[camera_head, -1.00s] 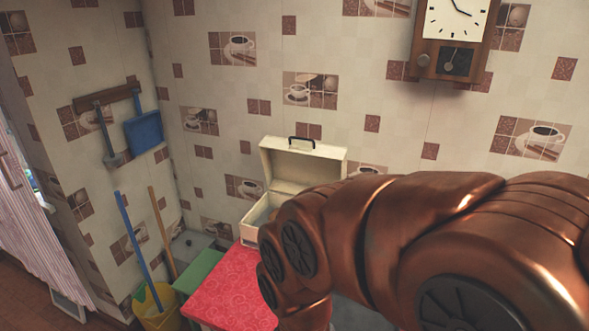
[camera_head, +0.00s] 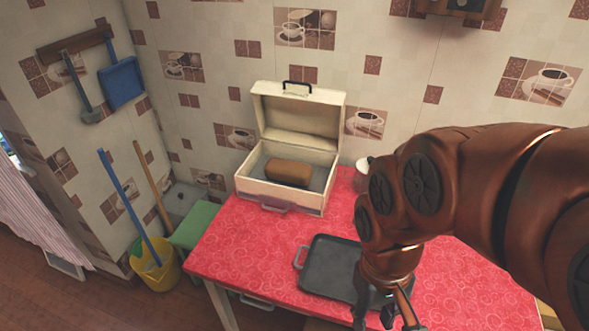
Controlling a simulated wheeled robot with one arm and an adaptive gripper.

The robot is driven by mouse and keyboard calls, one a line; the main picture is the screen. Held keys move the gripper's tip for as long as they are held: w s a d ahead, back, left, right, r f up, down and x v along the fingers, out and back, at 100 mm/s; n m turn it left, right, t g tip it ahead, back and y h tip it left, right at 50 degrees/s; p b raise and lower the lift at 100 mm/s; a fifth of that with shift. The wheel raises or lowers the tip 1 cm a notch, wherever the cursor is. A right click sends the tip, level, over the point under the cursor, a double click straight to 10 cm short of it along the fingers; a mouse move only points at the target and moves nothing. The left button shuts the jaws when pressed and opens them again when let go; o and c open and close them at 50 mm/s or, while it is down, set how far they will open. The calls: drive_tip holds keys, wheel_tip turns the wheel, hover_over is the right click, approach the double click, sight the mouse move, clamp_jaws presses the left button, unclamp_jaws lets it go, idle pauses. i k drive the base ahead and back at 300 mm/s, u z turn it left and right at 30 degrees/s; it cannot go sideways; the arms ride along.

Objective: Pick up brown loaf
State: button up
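The brown loaf (camera_head: 289,172) lies inside an open cream box (camera_head: 262,189) at the back of the red counter. The box's lid stands up at the back, with a dark handle on its top edge. My gripper (camera_head: 385,318) hangs at the bottom of the head view, over the front part of a dark tray (camera_head: 330,262). It is to the right of the loaf and nearer to me, well apart from it. Two fingers show spread apart, with nothing seen between them; their tips run near the frame's lower edge.
The red patterned counter (camera_head: 232,235) has free room left of the tray. A pale container (camera_head: 361,171) stands right of the box, partly behind my arm. A green stool (camera_head: 196,226) and a yellow bucket (camera_head: 158,272) with long handles stand left of the counter.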

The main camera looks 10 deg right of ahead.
sight(297, 174)
drive_tip(key=k, duration=0.45)
drive_tip(key=u, duration=0.65)
drive_tip(key=i, duration=1)
drive_tip(key=z, duration=0.05)
